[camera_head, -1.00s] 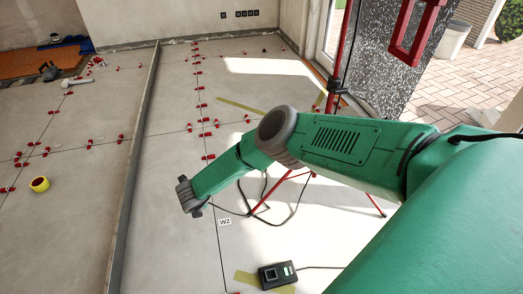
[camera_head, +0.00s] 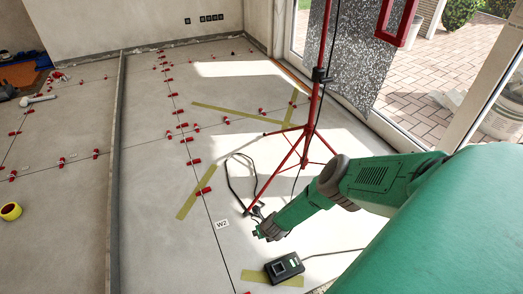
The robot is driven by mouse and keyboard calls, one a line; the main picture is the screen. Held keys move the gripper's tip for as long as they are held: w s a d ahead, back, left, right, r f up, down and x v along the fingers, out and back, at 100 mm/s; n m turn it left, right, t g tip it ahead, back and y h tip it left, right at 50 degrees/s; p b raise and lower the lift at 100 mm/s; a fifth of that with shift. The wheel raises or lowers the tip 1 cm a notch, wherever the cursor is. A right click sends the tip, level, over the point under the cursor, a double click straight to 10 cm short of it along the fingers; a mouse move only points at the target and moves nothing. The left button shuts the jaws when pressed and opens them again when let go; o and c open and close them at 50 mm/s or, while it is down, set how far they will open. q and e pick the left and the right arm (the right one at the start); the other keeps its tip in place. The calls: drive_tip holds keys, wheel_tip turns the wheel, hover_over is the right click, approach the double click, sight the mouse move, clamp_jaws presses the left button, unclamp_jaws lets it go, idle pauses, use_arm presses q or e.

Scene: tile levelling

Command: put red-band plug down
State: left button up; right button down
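My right arm comes in from the right, and its gripper (camera_head: 268,229) hangs low over the pale tiles, right of the "W2" label (camera_head: 222,224). The fingers are small and dark, and I cannot tell whether they are open or shut. A black cable (camera_head: 231,180) loops over the floor and ends close to the gripper, beside a foot of the red tripod (camera_head: 304,148). I cannot make out a plug with a red band; anything at the fingertips is too small to tell. My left gripper is not in view.
A black box with a small screen (camera_head: 284,268) lies on yellow tape below the gripper, with a cable running right. Red levelling clips (camera_head: 193,161) line the tile joints. A long grey straightedge or low divider (camera_head: 116,170) crosses the left. A yellow roll (camera_head: 11,211) lies far left.

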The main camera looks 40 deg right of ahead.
wheel_tip(320, 180, down, 6)
drive_tip(key=b, duration=0.3)
drive_tip(key=shift+s+r, duration=0.1)
drive_tip(key=shift+r, duration=0.1)
drive_tip(key=shift+d+f+b, duration=0.15)
drive_tip(key=shift+f+b, duration=0.3)
wheel_tip(320, 180, down, 4)
drive_tip(key=b, duration=0.3)
drive_tip(key=shift+r, duration=0.4)
drive_tip(key=c, duration=1.2)
unclamp_jaws()
